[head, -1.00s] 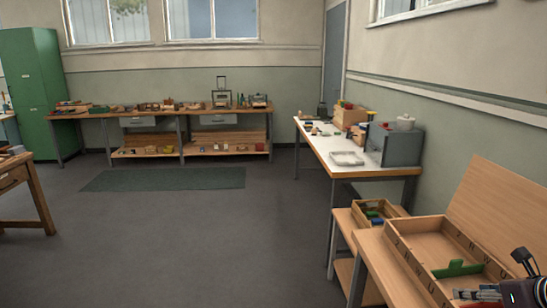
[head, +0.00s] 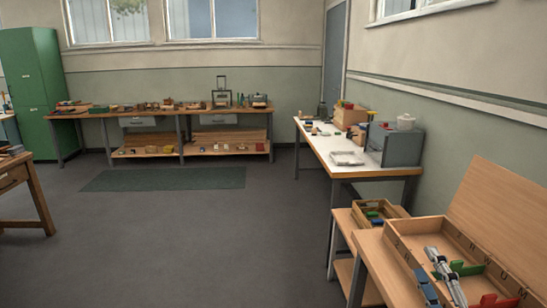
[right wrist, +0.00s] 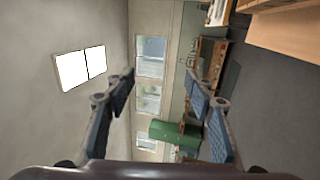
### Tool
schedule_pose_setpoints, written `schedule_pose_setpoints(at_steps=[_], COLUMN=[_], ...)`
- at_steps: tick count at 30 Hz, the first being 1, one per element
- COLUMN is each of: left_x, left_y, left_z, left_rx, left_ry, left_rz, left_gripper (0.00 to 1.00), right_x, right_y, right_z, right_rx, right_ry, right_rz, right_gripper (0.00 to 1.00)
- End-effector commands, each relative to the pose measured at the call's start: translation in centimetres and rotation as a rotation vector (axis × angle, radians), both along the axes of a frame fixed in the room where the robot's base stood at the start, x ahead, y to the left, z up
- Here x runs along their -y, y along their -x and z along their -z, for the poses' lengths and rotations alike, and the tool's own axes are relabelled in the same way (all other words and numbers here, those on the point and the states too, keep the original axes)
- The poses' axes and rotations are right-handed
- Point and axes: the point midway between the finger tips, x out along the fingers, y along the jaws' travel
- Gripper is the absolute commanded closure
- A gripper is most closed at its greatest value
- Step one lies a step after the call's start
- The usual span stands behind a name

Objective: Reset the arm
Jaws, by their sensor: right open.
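My right gripper (head: 431,265) shows at the lower right of the head view, in front of the open wooden box (head: 403,258). Its fingers are apart and nothing shows between them. The right wrist view also shows the gripper (right wrist: 160,92) open, with blue ribbed pads on both sides and only the room beyond. My left gripper is in neither current view.
The wooden box has a raised lid (head: 500,215), a green piece (head: 468,268) and a red piece (head: 492,302). A small crate (head: 362,217) stands left of it. A white-topped bench (head: 345,143) runs along the right wall. Open floor (head: 200,240) lies left.

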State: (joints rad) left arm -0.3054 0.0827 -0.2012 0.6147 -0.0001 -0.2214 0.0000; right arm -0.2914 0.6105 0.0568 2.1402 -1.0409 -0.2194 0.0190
Motion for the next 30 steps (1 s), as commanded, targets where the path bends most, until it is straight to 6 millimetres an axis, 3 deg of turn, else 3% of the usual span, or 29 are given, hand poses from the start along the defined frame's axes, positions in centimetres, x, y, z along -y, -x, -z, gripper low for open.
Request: schedule_pose_setpoints(at_steps=[3, 7, 9, 13, 18, 26, 30], left_x=[0.0, 0.1, 0.2, 0.3, 0.4, 0.3, 0.4], left_y=[-0.4, -0.9, -1.1, -1.2, -1.2, -1.0, -0.9], left_z=[0.0, -0.1, -0.1, -0.1, -0.1, -0.1, -0.1], left_rx=[0.006, 0.014, 0.017, 0.018, 0.018, 0.015, 0.013], left_ry=[0.000, 0.002, 0.003, 0.005, 0.005, 0.005, 0.005], left_rz=[-0.001, -0.001, -0.002, -0.003, -0.003, -0.003, -0.004], left_gripper=[0.60, 0.60, 0.60, 0.60, 0.60, 0.60, 0.60], right_x=[2.7, 3.7, 2.9, -0.5, -5.4, -12.4, -12.5], right_y=[2.2, 6.0, 8.8, 14.2, 20.2, 27.8, 27.2], right_z=[4.3, 11.7, 16.1, 22.6, 26.9, 29.2, 32.8], right_rx=[-0.106, -0.298, -0.431, -0.674, -0.932, -1.258, -1.282], right_ry=[-0.340, -0.673, -0.830, -1.042, -1.197, -1.320, -1.312], right_rz=[0.178, 0.375, 0.472, 0.611, 0.711, 0.784, 0.802], right_gripper=[0.51, 0.51, 0.51, 0.51, 0.51, 0.51, 0.51])
